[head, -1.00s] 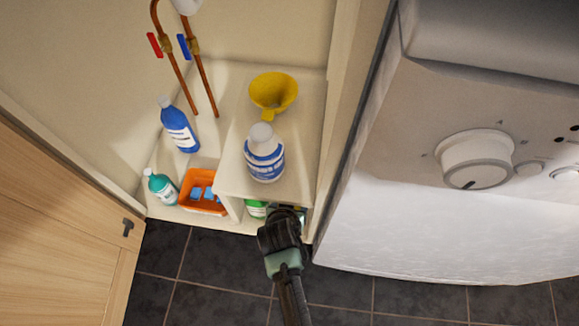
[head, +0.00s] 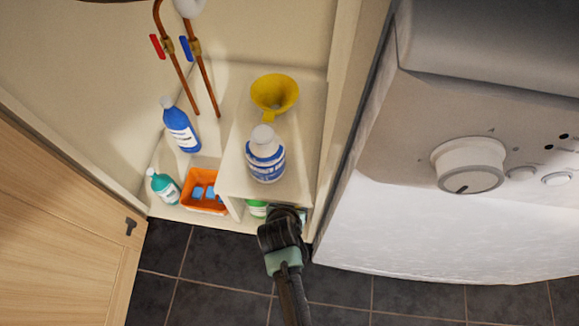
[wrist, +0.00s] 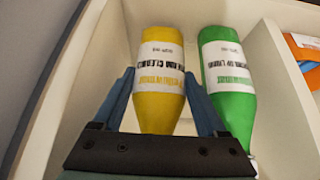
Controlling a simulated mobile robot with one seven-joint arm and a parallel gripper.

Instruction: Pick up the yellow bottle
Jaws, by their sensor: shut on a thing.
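The yellow bottle (wrist: 158,82) with a white label is inside a cream compartment in the wrist view, its narrower end toward me. My gripper (wrist: 158,95) has one finger on each side of it and is shut on it. The gripper partly covers its near end. In the head view my gripper (head: 284,222) reaches into the low compartment under the shelf. The yellow bottle is hidden there.
A green bottle (wrist: 229,85) lies close to the right finger; it shows in part in the head view (head: 258,208). Compartment walls (wrist: 270,50) are near both sides. Above, the shelf holds a white-and-blue bottle (head: 265,160) and a yellow funnel (head: 274,92). An orange bin (head: 205,207) stands left.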

